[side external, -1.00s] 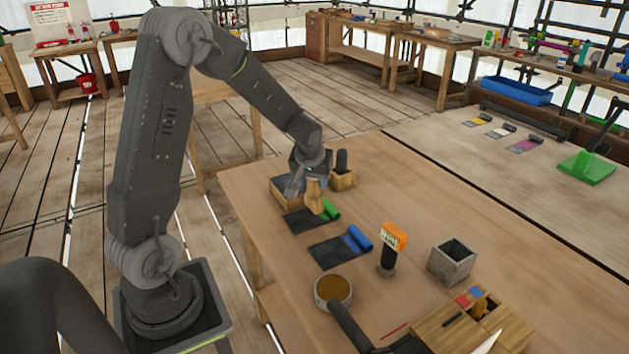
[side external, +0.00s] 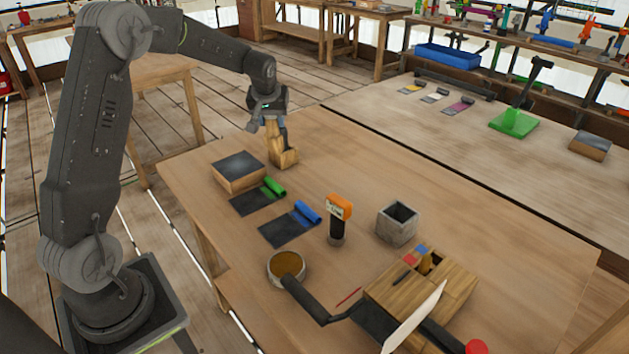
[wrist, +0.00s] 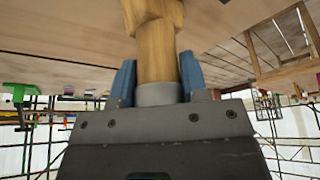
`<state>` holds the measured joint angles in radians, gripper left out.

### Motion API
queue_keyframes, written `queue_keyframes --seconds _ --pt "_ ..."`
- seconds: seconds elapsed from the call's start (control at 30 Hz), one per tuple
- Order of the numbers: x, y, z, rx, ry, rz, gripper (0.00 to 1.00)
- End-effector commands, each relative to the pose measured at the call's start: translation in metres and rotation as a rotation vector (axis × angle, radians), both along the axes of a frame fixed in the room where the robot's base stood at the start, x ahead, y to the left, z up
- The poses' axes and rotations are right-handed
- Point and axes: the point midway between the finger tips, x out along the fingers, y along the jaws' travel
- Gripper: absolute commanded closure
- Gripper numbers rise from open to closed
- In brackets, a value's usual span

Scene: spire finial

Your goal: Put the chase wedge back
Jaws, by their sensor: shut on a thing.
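The chase wedge (side external: 271,131) is a pale wooden tool with a round shank and a grey band near its end. My gripper (side external: 267,108) is shut on it by the banded end, and it hangs down from the jaws. In the wrist view my gripper's blue fingers (wrist: 157,85) flank the grey band, and the wooden wedge (wrist: 156,45) widens away from them. The wedge's lower end overlaps the block in the side view. I cannot tell whether they touch.
A wooden box with a dark top (side external: 238,165), a green roll (side external: 272,188) and a blue roll (side external: 306,213) lie nearby. An orange-topped tool (side external: 338,213), a grey square pot (side external: 397,224) and a round pan (side external: 287,268) stand nearer. The table's right middle is clear.

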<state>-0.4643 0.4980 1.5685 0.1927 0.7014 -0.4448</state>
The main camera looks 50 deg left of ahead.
Motion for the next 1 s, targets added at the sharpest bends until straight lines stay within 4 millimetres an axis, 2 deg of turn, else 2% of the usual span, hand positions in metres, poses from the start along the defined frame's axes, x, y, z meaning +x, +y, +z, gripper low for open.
queue_keyframes --seconds 0.1,0.4,0.6,0.83,1.0 --pt "0.012 -0.008 -0.005 -0.001 0.001 -0.005 0.97" --pt "0.056 -0.054 -0.044 -0.001 0.003 -0.008 0.97" --pt "0.078 -0.077 -0.062 -0.001 0.001 -0.004 0.97" --pt "0.084 -0.083 -0.073 -0.001 0.000 -0.001 0.97" --pt "0.083 -0.082 -0.097 -0.002 0.001 -0.004 0.97"
